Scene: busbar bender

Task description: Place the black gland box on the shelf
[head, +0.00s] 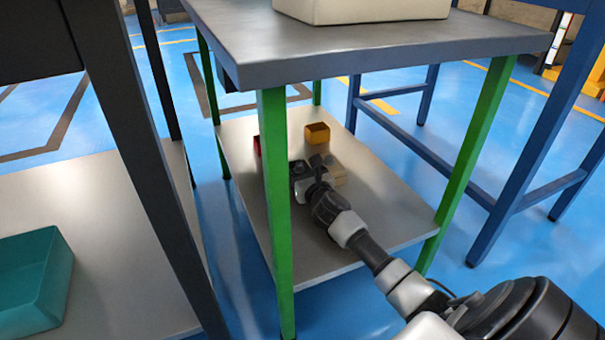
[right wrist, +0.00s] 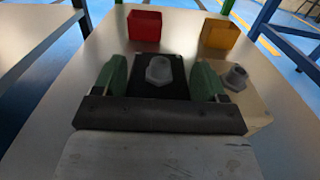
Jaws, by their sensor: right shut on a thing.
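The black gland box (right wrist: 147,88) carries a grey hex-shaped gland on top and sits between the two green fingertips of my right gripper (right wrist: 160,80) in the right wrist view. The fingers are shut on it from both sides. In the head view my right gripper (head: 312,172) reaches in low over the lower shelf (head: 365,215) of the green-legged table. The arm and gripper mostly hide the box there. I cannot tell whether the box's underside touches the shelf. My left gripper is not in view.
A beige gland box (right wrist: 248,103) stands close right of the black one. A red bin (right wrist: 145,30) and a yellow bin (right wrist: 219,37) stand farther back. Green legs (head: 275,210) and the grey tabletop (head: 350,50) bound the space. The shelf's right part is clear.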

